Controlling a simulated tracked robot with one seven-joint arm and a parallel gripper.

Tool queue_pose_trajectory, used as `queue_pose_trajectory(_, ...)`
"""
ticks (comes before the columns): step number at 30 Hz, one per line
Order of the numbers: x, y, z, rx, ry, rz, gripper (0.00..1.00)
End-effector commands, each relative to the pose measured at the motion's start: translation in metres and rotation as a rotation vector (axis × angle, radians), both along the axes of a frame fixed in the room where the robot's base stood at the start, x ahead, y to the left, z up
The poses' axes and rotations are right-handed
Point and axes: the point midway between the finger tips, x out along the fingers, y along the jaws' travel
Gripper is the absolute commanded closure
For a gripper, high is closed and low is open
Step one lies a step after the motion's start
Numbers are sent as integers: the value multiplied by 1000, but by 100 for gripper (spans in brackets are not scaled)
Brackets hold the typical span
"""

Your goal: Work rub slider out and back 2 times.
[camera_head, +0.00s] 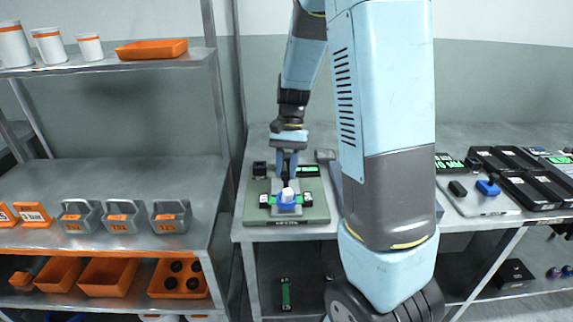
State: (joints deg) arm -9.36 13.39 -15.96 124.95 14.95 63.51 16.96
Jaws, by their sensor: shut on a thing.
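My arm hides part of the table to the right of the board.
A rack on the left holds grey holders (125,216), orange bins (108,276) and white cups (48,46). A right table carries a plate with a blue knob (488,187) and black trays (530,188). A small dark block (259,168) and a green display (308,171) stand at the board's back.

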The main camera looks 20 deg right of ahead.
Motion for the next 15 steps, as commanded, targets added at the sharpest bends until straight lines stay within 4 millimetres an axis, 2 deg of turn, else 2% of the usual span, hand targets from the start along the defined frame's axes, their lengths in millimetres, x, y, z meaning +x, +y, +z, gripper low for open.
queue_pose_trajectory(9,-6,3,0,2,5,3,100)
queue_pose_trajectory(10,-7,3,0,2,6,3,68)
queue_pose_trajectory(15,-6,2,0,2,4,1,52)
